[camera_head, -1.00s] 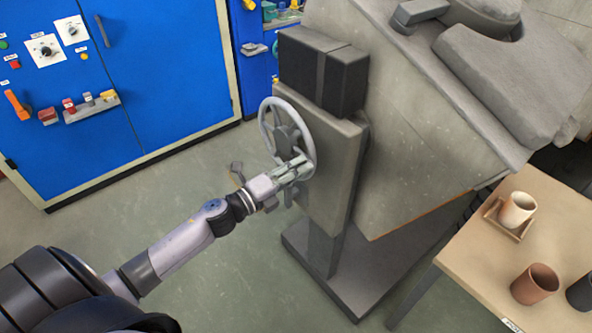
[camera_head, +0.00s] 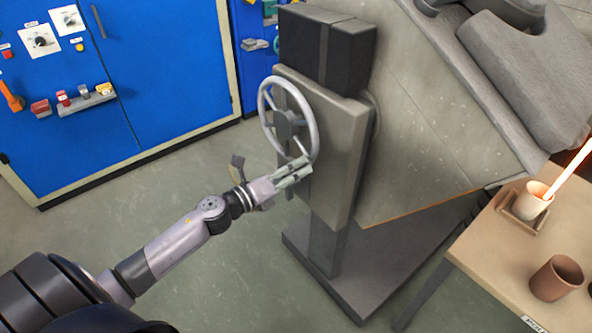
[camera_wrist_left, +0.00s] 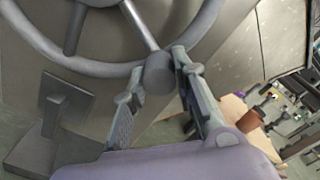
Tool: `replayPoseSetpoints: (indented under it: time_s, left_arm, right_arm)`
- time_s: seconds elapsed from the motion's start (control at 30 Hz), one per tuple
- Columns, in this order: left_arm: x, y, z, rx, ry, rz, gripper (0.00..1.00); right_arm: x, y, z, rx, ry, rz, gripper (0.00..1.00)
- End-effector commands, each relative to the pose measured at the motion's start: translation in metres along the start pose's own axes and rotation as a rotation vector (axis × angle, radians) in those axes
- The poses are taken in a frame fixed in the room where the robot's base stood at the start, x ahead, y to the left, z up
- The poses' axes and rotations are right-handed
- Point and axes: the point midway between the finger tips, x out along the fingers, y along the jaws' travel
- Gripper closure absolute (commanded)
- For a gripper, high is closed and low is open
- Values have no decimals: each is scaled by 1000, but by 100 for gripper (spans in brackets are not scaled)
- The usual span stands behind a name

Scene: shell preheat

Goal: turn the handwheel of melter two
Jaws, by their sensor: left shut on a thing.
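The grey spoked handwheel (camera_head: 286,122) stands upright on the side of the big grey tilted melter (camera_head: 425,130). In the left wrist view its rim and spokes (camera_wrist_left: 85,65) cross the top, with a round knob (camera_wrist_left: 160,73) at the rim. My left gripper (camera_head: 297,168) is at the lower right of the wheel. In the left wrist view its fingers (camera_wrist_left: 158,78) stand on either side of the knob, shut on it. The fingers partly hide the rim in the head view. No label tells which melter this is.
A glowing orange stream (camera_head: 570,172) runs into a pale cup (camera_head: 534,199) on the wooden table (camera_head: 490,250) at right. A brown cup (camera_head: 556,278) stands nearer. Blue cabinets (camera_head: 160,80) with controls stand at left. Green floor (camera_head: 130,215) lies clear below them.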

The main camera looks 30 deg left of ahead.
Motion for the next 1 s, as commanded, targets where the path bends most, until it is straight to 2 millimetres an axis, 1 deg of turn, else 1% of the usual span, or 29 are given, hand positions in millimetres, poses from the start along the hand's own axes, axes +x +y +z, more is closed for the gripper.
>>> replayPoseSetpoints:
  time_s: [0.03, 0.33, 0.37, 0.63, 0.9, 1.0]
  left_arm:
    - [-1, 2, -5, -1, 9, 2, 100]
    - [-1, 2, -5, -2, 9, 1, 100]
    - [-1, 2, -5, -2, 9, 2, 73]
    - [0, 1, -2, 0, 4, 1, 55]
    - [0, 0, -1, 1, 2, 0, 54]
    - [-3, 1, -1, 0, 2, 1, 54]
  right_arm:
    - [1, 0, 0, 0, 0, 0, 16]
    - [0, 0, 0, 0, 0, 0, 16]
    - [0, 0, 0, 0, 0, 0, 16]
    - [0, 0, 0, 0, 0, 0, 16]
    - [0, 0, 0, 0, 0, 0, 16]
    - [0, 1, 0, 0, 0, 1, 16]
